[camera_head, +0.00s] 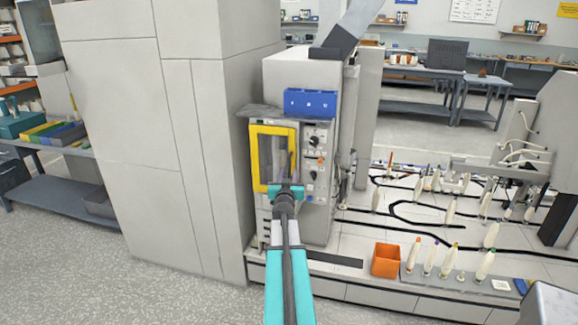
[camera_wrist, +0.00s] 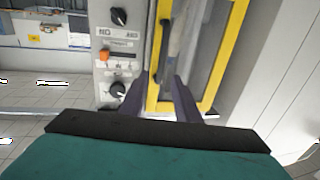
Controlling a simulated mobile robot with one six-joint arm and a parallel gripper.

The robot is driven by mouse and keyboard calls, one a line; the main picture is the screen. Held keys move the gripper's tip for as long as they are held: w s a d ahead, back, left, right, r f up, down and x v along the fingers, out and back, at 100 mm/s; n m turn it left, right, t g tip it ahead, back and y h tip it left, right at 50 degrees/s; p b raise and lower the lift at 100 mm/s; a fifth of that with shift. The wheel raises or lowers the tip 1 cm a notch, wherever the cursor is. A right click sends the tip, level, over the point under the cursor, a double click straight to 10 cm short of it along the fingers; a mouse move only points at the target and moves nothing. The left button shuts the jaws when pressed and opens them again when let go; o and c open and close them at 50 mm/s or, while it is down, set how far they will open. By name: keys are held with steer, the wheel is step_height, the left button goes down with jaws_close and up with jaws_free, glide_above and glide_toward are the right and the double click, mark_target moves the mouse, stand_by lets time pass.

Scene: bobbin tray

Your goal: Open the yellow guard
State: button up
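The yellow guard (camera_head: 254,158) is a yellow-framed clear door on the front of the grey machine. It looks shut, flat against the machine face. My gripper (camera_head: 287,186) is in front of the guard's lower right corner. In the wrist view the two dark fingers of my gripper (camera_wrist: 164,76) stand apart with a gap between them, over the guard's lower left corner. Nothing is visibly held. Whether a finger touches the frame cannot be told.
A control panel (camera_head: 317,160) with knobs and an orange switch (camera_wrist: 104,56) is beside the guard. A blue bin (camera_head: 310,102) is above it. A tall grey cabinet (camera_head: 130,150) stands close on the left. An orange box (camera_head: 386,260) and several bobbins are on the right.

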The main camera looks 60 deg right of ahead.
mark_target(289, 164)
steer(key=shift+p+x, duration=0.3)
steer(key=shift+x, duration=4.1)
steer(key=shift+c, duration=0.2)
jaws_close()
steer(key=shift+a, duration=0.25)
steer(key=shift+d, duration=0.1)
